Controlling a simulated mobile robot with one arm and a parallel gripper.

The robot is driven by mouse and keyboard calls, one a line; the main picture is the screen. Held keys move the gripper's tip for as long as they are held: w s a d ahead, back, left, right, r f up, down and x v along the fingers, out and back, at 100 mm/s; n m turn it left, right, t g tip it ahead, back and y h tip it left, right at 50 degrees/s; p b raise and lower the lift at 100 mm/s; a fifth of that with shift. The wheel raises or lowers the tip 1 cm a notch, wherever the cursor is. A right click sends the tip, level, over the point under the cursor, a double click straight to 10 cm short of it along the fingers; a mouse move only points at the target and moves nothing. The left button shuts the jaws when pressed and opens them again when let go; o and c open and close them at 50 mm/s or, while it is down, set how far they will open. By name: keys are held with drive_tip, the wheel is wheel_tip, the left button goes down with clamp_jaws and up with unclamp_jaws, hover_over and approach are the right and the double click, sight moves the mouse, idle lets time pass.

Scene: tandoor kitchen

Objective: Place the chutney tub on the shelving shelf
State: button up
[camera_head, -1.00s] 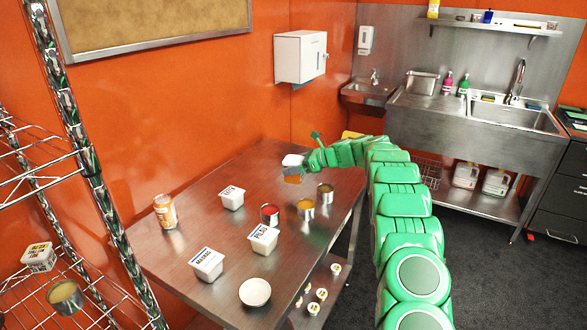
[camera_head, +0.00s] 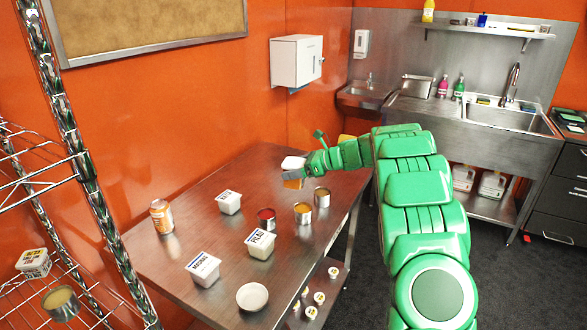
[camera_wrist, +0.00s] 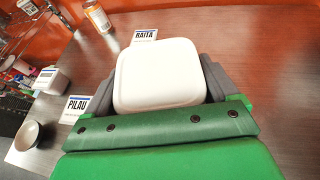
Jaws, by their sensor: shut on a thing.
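A white-lidded tub, seemingly the chutney tub (camera_head: 293,163), is held in my gripper (camera_head: 291,173) over the far part of the steel table. In the wrist view its pale lid (camera_wrist: 158,73) fills the space between the grey fingers, which are shut on its sides. Its label is hidden. An orange patch shows just below the fingers in the head view; I cannot tell if it is the tub's side or a can behind.
The table (camera_head: 190,265) holds a raita tub (camera_head: 229,203), a pilau tub (camera_head: 260,244), another labelled tub (camera_head: 204,270), a bowl (camera_head: 252,296), a jar (camera_head: 161,217) and open cans (camera_head: 266,219). A chrome post (camera_head: 75,130) fronts the shelving. Small tubs sit below the table.

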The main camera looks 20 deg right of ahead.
drive_tip(key=shift+s+r, duration=0.3)
drive_tip(key=shift+s, duration=0.4)
